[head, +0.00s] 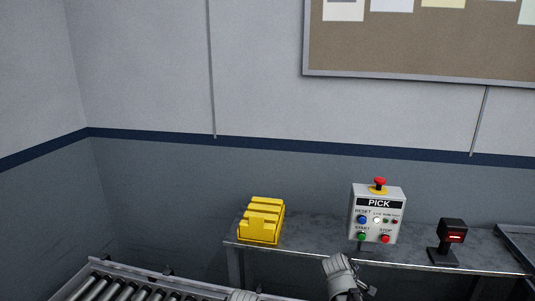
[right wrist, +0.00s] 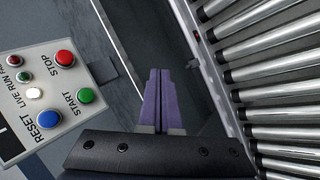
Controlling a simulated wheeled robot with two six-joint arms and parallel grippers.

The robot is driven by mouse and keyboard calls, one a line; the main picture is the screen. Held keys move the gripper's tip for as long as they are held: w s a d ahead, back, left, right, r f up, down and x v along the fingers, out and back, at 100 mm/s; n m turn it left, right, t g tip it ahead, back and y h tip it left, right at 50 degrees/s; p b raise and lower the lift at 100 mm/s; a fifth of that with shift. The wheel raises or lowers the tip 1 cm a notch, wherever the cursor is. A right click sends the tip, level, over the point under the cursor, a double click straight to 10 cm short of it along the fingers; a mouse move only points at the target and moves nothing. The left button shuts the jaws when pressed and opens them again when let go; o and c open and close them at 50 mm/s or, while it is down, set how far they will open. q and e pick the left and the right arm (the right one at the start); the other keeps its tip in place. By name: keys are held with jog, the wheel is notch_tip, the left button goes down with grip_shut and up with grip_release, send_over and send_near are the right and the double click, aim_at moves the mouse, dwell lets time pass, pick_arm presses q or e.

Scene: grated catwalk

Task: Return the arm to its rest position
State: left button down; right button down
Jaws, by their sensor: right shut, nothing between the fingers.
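My right gripper (right wrist: 160,85) shows in the right wrist view with its two purple fingers together and nothing between them. In the head view my right arm (head: 341,273) comes up from the bottom edge, in front of the table and below the control box; its fingers are not clear there. The grey PICK control box (head: 378,214) stands on the table; it also shows at the left of the right wrist view (right wrist: 48,92), apart from the fingers. My left gripper is not in view.
A grey table (head: 310,228) runs along the wall, bearing a yellow block-like object (head: 262,220) and a black device with a red display (head: 452,240). A roller conveyor (head: 125,290) lies at lower left; rollers (right wrist: 262,80) fill the right of the right wrist view.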

jog(key=s+a+f+m+g+y, duration=0.1)
jog(key=s+a+f+g+y, duration=0.1)
jog(key=s+a, duration=0.8)
jog(key=s+a+f+m+g+y, duration=0.2)
jog(key=s+a+f+g, duration=0.1)
jog(key=s+a, duration=0.8)
jog(key=shift+a+f+g+y, duration=0.2)
jog(key=shift+a+g+y, duration=0.15)
jog(key=shift+a, duration=0.85)
